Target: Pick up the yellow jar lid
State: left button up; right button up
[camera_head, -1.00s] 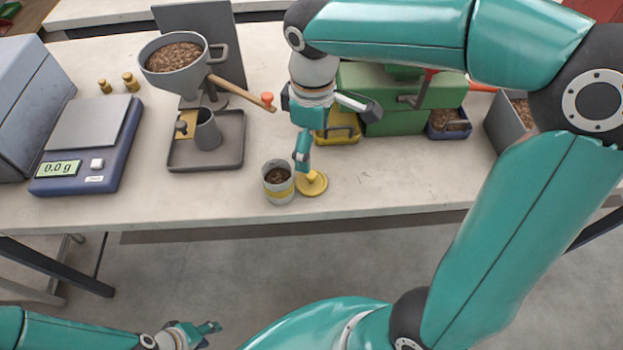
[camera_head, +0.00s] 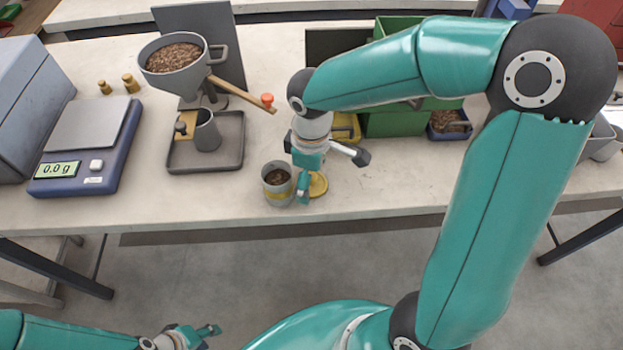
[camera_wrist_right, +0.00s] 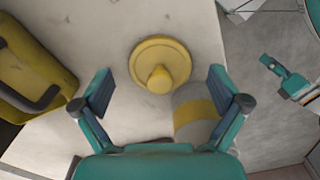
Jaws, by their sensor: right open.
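The yellow jar lid (camera_head: 318,185) is a round disc with a knob and lies on the table near its front edge. In the right wrist view the lid (camera_wrist_right: 160,66) sits ahead of and between the open fingers, knob towards the camera. My right gripper (camera_head: 304,188) is open and empty, close above the lid and partly covering it in the head view. In the right wrist view the right gripper (camera_wrist_right: 158,95) shows a finger on each side. A grey jar (camera_head: 277,184) with a yellow band, holding brown pellets, stands just left of the lid. My left gripper (camera_head: 208,333) is low at the front, off the table.
A grey tray (camera_head: 180,160) with a cup stands under the pellet hopper (camera_head: 174,72) at left. A blue scale (camera_head: 70,178) is further left. A green box (camera_head: 395,124) and a yellow bin (camera_wrist_right: 30,72) stand behind the lid. The table is clear to its right.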

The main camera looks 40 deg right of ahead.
jog(key=c, duration=1.1)
jog(key=shift+s, duration=0.15)
jog(key=shift+c, duration=1)
